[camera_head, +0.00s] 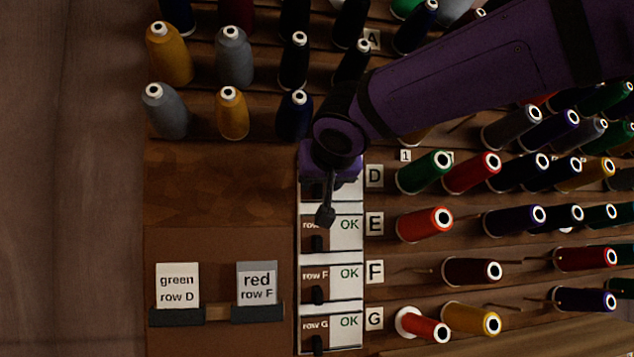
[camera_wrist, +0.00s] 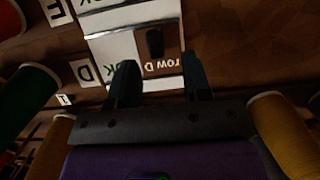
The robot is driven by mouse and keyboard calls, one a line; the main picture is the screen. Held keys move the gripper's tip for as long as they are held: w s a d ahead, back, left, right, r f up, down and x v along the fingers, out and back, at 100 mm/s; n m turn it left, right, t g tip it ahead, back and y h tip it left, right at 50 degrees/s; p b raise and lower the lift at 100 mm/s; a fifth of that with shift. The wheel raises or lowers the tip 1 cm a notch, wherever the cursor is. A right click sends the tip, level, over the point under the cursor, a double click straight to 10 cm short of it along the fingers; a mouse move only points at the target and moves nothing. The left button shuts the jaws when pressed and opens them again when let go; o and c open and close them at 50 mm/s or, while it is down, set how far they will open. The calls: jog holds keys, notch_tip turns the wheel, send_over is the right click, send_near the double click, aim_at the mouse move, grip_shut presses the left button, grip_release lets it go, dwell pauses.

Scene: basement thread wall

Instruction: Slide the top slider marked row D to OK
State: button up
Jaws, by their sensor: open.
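The row D slider's black knob (camera_wrist: 154,42) shows in the wrist view, where the picture is upside down. It stands on the brown side of its panel, by the "row D" label (camera_wrist: 162,66). The white OK side (camera_wrist: 118,47) of that panel lies to its left there, with the letters partly behind a finger. My gripper (camera_wrist: 160,62) is open, one finger to each side of the label, with the knob just beyond the fingertips and nothing held. In the head view my gripper (camera_head: 325,195) covers most of the row D panel.
Below it are the row E slider (camera_head: 317,243), row F slider (camera_head: 317,294) and row G slider (camera_head: 318,343). Thread spools crowd the pegs right and above. Two cards, green row D (camera_head: 178,284) and red row F (camera_head: 257,283), stand left.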

jog(key=s+d, duration=0.2)
jog(key=s, duration=0.6)
jog(key=shift+d, duration=0.2)
jog(key=s+d+f+m+g+h, duration=0.15)
jog(key=d+f, duration=0.35)
jog(key=d, duration=0.6)
jog(key=s+d+f+m+g+h, duration=0.1)
jog(key=s+d+f+g+h, duration=0.3)
jog(key=d, duration=0.6)
jog(key=s+d+f+g+y, duration=0.1)
jog(key=s+d+f+g, duration=0.1)
jog(key=s+d+f, duration=0.9)
jog(key=s+f, duration=0.3)
jog(key=shift+s+d+f+m+y, duration=0.3)
jog(key=shift+d+f+m+y, duration=0.05)
